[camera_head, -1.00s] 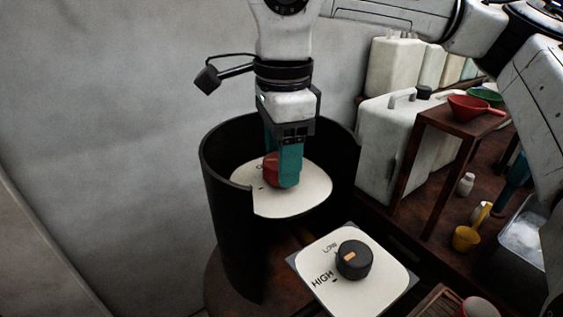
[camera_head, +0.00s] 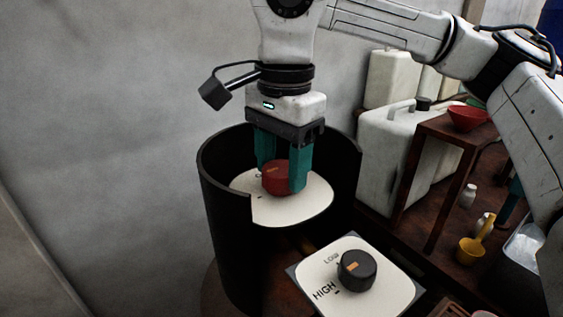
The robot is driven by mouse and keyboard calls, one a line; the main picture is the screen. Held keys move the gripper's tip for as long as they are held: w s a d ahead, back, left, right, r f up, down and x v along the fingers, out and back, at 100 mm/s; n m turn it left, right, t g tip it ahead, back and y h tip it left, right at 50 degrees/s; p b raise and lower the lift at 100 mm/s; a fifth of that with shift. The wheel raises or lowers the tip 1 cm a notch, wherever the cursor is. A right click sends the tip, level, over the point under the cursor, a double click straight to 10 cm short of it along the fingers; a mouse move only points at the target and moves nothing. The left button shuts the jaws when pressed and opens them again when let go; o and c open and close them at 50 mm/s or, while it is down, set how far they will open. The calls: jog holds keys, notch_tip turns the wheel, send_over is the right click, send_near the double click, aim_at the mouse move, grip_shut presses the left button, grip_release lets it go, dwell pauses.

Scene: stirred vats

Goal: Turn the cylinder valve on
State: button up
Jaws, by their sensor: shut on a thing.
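The cylinder valve is a red round knob (camera_head: 276,179) on a white dial plate (camera_head: 292,213) inside a black curved shroud (camera_head: 228,227) that is open at the front. An orange mark shows on the knob's top. My gripper (camera_head: 281,175) points down into the shroud, its two teal fingers on either side of the knob, shut on it. The right finger hides part of the knob, and most of the plate's lettering is hidden behind the fingers.
A black knob (camera_head: 356,270) on a white LOW/HIGH plate (camera_head: 393,289) sits in front of the shroud. A brown wooden stand (camera_head: 440,180) with a red bowl (camera_head: 467,117) and white jugs (camera_head: 391,150) stand at right. A yellow scoop (camera_head: 470,250) lies farther right.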

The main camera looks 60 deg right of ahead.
aim_at(285, 168)
jog(key=o, duration=1)
jog(key=shift+o, duration=0.2)
jog(key=shift+r, duration=0.1)
notch_tip(285, 168, up, 10)
jog(key=shift+s+r, duration=0.2)
jog(key=shift+r, duration=0.05)
jog(key=shift+s, duration=0.1)
